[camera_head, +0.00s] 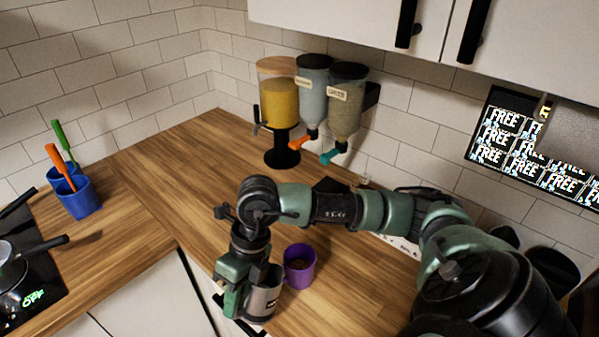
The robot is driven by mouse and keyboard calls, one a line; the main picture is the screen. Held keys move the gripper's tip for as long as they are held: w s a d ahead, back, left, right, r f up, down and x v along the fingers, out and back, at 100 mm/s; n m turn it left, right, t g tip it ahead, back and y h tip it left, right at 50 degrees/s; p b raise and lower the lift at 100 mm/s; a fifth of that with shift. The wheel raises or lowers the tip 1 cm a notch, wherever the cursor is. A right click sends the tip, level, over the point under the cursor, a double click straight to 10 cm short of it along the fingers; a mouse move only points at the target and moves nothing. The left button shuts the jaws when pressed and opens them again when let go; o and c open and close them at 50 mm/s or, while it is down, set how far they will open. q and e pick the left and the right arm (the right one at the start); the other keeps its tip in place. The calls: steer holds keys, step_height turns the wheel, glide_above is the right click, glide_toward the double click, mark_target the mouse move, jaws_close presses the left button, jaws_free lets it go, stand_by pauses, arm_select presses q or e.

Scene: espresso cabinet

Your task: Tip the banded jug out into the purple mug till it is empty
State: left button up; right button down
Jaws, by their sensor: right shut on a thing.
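The purple mug (301,272) stands upright on the wooden counter, and something brown shows inside it. The banded jug (264,298), grey metal with a dark band, is just left of and in front of the mug. My right gripper (247,293) points down at the jug's left side and is shut on it. The jug looks close to upright near the counter's front edge. I cannot tell whether it touches the counter, and its contents are hidden. My left gripper is not in view.
Dispensers (283,110) stand at the back by the tiled wall. Blue utensil cups (77,196) are at the left, near a hob with a pot (14,270). The counter (170,165) between them is clear. White wall cabinets (350,22) hang above.

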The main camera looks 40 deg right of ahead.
steer(key=shift+d+r+y, duration=0.5)
steer(key=shift+d+r, duration=0.1)
steer(key=shift+d, duration=0.1)
steer(key=shift+w+d+r+y, duration=0.2)
steer(key=shift+d+r+y, duration=0.85)
steer(key=shift+d, duration=0.1)
steer(key=shift+w+d+r+g+y+b, duration=0.15)
steer(key=shift+d+r+y+b, duration=0.1)
steer(key=shift+d+r+y, duration=0.8)
steer(key=shift+d+r+g+y+b, duration=0.2)
steer(key=shift+d+r+y, duration=0.55)
steer(key=shift+r+y, duration=0.55)
steer(key=shift+d+r+y, duration=0.45)
steer(key=shift+d+y, duration=0.2)
steer(key=shift+y, duration=0.05)
